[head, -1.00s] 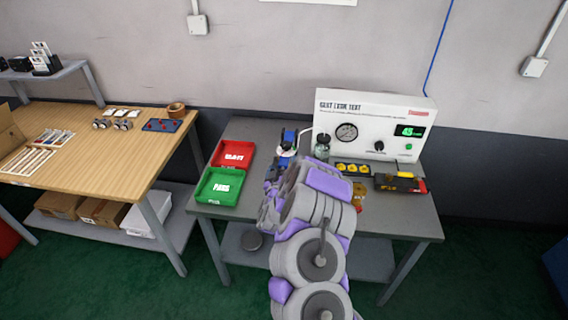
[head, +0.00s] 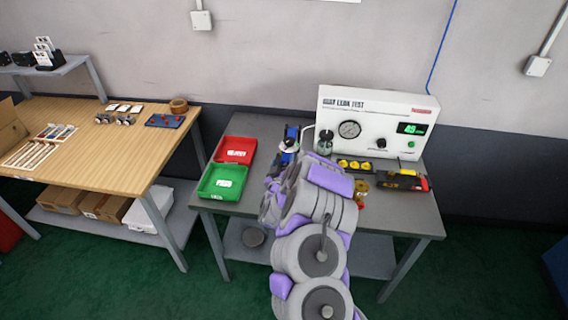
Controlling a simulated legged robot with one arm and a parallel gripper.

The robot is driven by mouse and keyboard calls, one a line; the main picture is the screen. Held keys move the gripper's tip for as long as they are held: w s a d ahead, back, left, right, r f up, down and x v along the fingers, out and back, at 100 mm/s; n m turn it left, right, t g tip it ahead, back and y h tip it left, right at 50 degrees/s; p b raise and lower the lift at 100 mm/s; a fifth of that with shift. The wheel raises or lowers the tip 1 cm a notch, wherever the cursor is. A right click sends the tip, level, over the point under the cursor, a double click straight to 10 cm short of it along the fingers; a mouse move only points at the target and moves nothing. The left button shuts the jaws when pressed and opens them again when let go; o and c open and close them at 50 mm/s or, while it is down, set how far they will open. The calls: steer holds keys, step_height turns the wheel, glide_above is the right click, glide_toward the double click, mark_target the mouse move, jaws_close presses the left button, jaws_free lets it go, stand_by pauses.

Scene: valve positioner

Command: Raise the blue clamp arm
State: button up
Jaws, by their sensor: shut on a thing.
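The blue clamp arm (head: 291,133) stands near the back of the grey bench, left of the leak tester, and points roughly upright. A pale round part (head: 289,146) sits just below its top. My gripper (head: 276,176) is at the clamp's lower left, shut on the blue clamp arm. My own arm covers the fingertips and the clamp's lower part, so the exact contact is hidden.
The white leak tester (head: 375,122) stands at the bench's back right. Red (head: 236,149) and green (head: 222,182) trays lie left of the clamp. A small jar (head: 325,141), yellow parts (head: 354,165) and a red-and-black tool (head: 402,180) lie to the right.

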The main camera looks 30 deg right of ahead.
steer(key=shift+s+d, duration=0.1)
steer(key=shift+d, duration=0.25)
steer(key=shift+c, duration=1.1)
